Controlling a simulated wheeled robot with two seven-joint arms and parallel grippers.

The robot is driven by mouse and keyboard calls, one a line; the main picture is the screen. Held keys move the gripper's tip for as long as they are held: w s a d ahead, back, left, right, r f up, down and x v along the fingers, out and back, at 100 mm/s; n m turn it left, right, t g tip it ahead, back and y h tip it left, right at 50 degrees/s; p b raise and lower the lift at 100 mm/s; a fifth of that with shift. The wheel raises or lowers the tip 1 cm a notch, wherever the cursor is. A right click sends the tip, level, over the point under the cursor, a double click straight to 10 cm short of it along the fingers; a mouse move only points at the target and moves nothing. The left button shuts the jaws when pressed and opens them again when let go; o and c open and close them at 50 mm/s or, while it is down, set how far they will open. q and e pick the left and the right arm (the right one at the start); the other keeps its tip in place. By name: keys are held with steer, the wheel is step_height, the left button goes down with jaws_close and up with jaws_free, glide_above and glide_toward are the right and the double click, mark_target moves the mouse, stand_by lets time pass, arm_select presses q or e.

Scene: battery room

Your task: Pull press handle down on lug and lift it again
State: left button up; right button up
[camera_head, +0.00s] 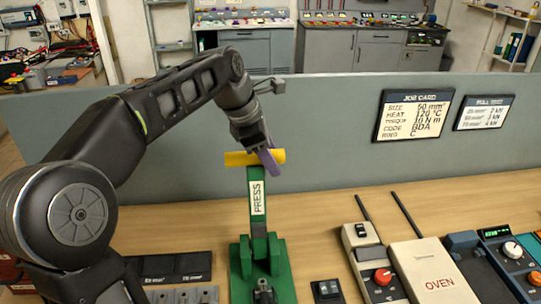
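The green press (283,268) stands on the wooden bench near the front middle. Its lever, labelled PRESS, stands upright, with a yellow crossbar handle (238,159) at the top. My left gripper (270,163) comes down from above at the handle. One purple finger crosses the front of the yellow bar, right of its middle. The other finger is hidden, so I cannot tell whether the gripper is closed around the bar. A small dark metal part (264,291) shows at the press's foot, cut by the lower edge; I cannot make out a lug there. My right gripper is out of view.
A grey-green panel (325,150) stands behind the bench, with a job card (413,115) on it. To the right are a small black switch box (327,290), a beige control unit (362,236) and an oven (425,255). Dark labelled trays (175,267) lie left of the press.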

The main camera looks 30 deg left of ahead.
arm_select(q)
steer(key=shift+r, duration=0.2)
steer(key=v, duration=0.7)
steer(key=shift+s+r, duration=0.25)
steer(key=shift+r, duration=0.05)
steer(key=shift+f, duration=0.1)
